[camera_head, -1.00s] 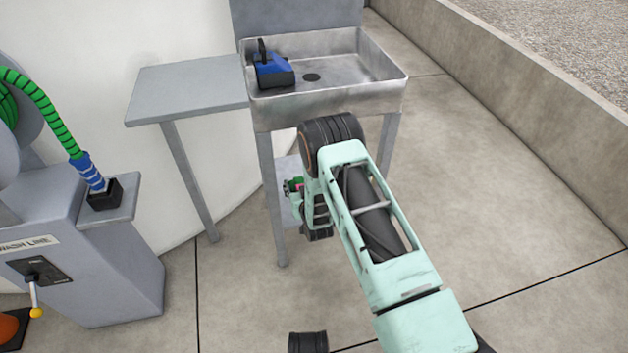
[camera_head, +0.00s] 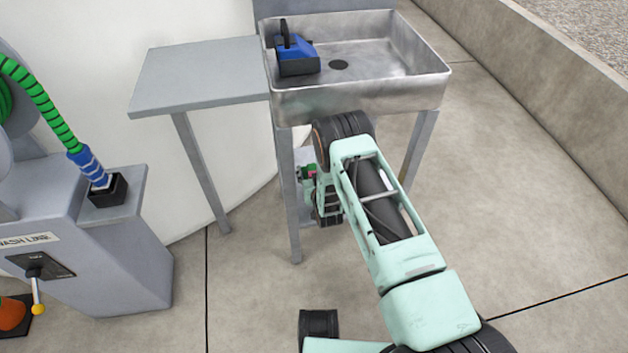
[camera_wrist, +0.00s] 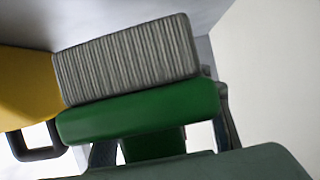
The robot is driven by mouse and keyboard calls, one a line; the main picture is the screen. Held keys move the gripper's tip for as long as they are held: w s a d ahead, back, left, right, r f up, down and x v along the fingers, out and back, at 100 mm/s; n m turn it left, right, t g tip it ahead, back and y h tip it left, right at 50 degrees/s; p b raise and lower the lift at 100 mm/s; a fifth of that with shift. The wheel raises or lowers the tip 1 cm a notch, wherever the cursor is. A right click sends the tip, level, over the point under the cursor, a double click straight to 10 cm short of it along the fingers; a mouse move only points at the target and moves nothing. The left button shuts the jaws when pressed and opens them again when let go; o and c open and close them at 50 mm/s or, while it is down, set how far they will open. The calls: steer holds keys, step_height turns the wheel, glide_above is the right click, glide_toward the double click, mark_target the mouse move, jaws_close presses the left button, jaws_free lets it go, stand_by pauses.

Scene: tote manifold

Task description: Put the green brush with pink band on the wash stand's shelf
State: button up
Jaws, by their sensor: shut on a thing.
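The green brush (camera_wrist: 140,112) fills the middle of the wrist view, with its grey bristle block facing up in the picture. My gripper (camera_wrist: 160,148) is shut on it, with dark fingers either side of its green lower part. In the head view a bit of the brush's green and pink (camera_head: 309,171) shows under the basin, beside my wrist. The wash stand (camera_head: 360,105) has a metal basin on legs.
A blue and black object (camera_head: 297,58) sits in the basin. A side table (camera_head: 200,72) adjoins the stand's left. A yellow thing (camera_wrist: 25,85) and a dark loop are close left of the brush in the wrist view. A grey wash-line unit (camera_head: 110,255) stands left.

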steer(key=shift+f+b, duration=0.75)
steer(key=shift+f, duration=1.15)
steer(key=shift+f, duration=0.1)
steer(key=o, duration=1.3)
steer(key=shift+f, duration=0.1)
steer(key=shift+r, duration=0.25)
steer(key=p+v, duration=0.4)
steer(key=v, duration=0.8)
steer(key=shift+f, duration=0.15)
